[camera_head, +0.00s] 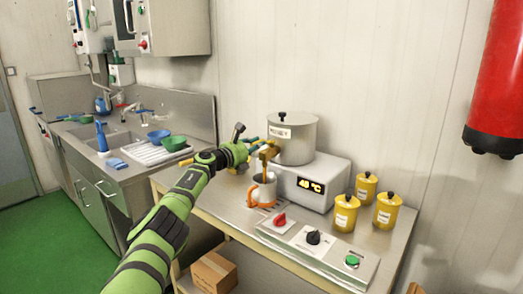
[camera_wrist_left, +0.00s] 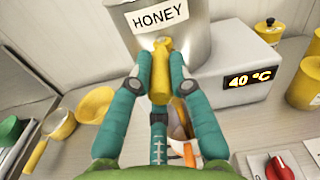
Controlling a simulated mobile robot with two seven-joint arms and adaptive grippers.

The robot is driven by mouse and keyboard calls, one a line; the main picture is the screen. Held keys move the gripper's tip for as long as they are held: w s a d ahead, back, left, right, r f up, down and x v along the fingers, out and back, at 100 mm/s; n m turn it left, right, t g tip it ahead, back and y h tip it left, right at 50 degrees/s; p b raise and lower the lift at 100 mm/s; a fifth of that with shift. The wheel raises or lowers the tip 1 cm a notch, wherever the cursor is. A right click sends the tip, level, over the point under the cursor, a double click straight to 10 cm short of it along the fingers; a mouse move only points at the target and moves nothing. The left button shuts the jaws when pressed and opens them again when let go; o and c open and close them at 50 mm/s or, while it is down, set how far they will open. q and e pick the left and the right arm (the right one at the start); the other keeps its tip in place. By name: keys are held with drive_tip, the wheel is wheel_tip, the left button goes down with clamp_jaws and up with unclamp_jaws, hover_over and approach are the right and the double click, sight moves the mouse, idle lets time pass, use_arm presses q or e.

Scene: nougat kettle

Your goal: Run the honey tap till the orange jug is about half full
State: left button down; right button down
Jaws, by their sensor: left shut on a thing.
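The honey kettle (camera_head: 300,140) is a grey metal pot labelled HONEY (camera_wrist_left: 160,14). Its brass-yellow tap (camera_head: 269,152) points out at the front; the tap's handle shows in the left wrist view (camera_wrist_left: 160,70). My left gripper (camera_head: 250,147) is shut on this handle, with its teal fingers on either side (camera_wrist_left: 158,85). The jug (camera_head: 264,190), pale with orange parts, stands upright below the tap. An amber strand shows between spout and jug. In the left wrist view the jug (camera_wrist_left: 189,153) is mostly hidden behind my fingers. The honey level inside cannot be made out. My right gripper is out of view.
The heater (camera_head: 322,172) under the kettle reads about 40 °C. Several yellow lidded pots (camera_head: 387,210) stand to the right. A panel with red, black and green controls (camera_head: 330,255) lies in front. A sink with bowls (camera_head: 173,143) is at the left.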

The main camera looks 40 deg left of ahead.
use_arm(q)
drive_tip(key=shift+a+r, duration=0.15)
drive_tip(key=shift+r, duration=0.3)
drive_tip(key=c, duration=1.1)
unclamp_jaws()
drive_tip(key=shift+c, duration=0.2)
drive_tip(key=shift+f, duration=0.25)
drive_tip(key=shift+s+f, duration=0.2)
drive_tip(key=shift+s, duration=0.45)
drive_tip(key=s+d, duration=0.1)
drive_tip(key=s, duration=0.9)
drive_tip(key=shift+s+r, duration=0.2)
drive_tip(key=shift+s, duration=0.15)
